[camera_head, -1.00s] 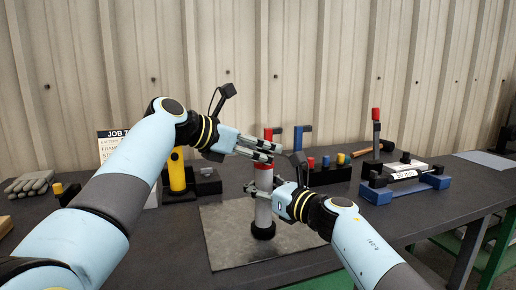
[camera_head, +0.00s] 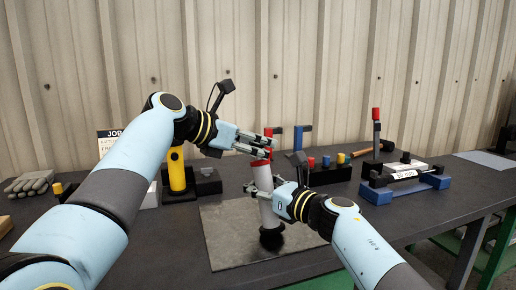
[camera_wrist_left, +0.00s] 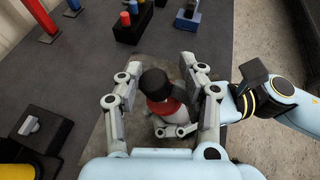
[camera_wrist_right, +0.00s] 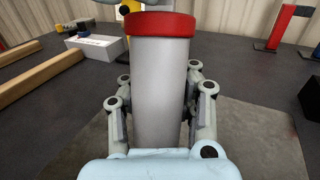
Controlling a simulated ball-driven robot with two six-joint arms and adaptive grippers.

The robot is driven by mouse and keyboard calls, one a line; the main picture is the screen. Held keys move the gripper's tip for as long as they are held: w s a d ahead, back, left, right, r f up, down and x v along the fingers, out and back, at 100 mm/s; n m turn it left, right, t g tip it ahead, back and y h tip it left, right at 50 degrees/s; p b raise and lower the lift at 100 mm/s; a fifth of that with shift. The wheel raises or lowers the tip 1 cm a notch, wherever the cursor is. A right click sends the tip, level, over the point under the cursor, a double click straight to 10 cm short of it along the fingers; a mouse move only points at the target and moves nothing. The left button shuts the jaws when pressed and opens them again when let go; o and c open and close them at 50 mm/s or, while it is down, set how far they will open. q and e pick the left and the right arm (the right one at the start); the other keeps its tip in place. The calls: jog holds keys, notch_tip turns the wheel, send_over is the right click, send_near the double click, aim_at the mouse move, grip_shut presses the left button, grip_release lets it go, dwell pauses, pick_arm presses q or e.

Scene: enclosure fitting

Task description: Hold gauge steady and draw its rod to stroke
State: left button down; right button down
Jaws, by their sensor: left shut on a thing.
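The gauge (camera_head: 263,179) is a pale grey cylinder with a red collar (camera_wrist_right: 157,24) and a dark foot (camera_head: 271,240). In the head view it leans, its top to the left of its foot. My left gripper (camera_head: 268,150) is shut on the gauge at its upper end; in the left wrist view its fingers flank the black knob (camera_wrist_left: 156,84) and red part. My right gripper (camera_wrist_right: 157,118) has one finger on each side of the grey body, below the collar. I cannot tell whether both its fingers press on it. The rod is not clearly visible.
A grey mat (camera_head: 225,245) lies under the gauge. A yellow-handled piece (camera_head: 177,172) stands behind left, with gloves (camera_head: 30,183) farther left. Colored pegs in a black block (camera_head: 330,174) and a blue-based fixture (camera_head: 378,194) stand to the right.

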pick_arm(q)
notch_tip(320, 180, up, 6)
jog(key=shift+f, duration=0.25)
jog(key=c, duration=1)
grip_release()
jog(key=shift+a, duration=0.1)
jog(key=v, duration=1.2)
jog(key=shift+f, duration=0.1)
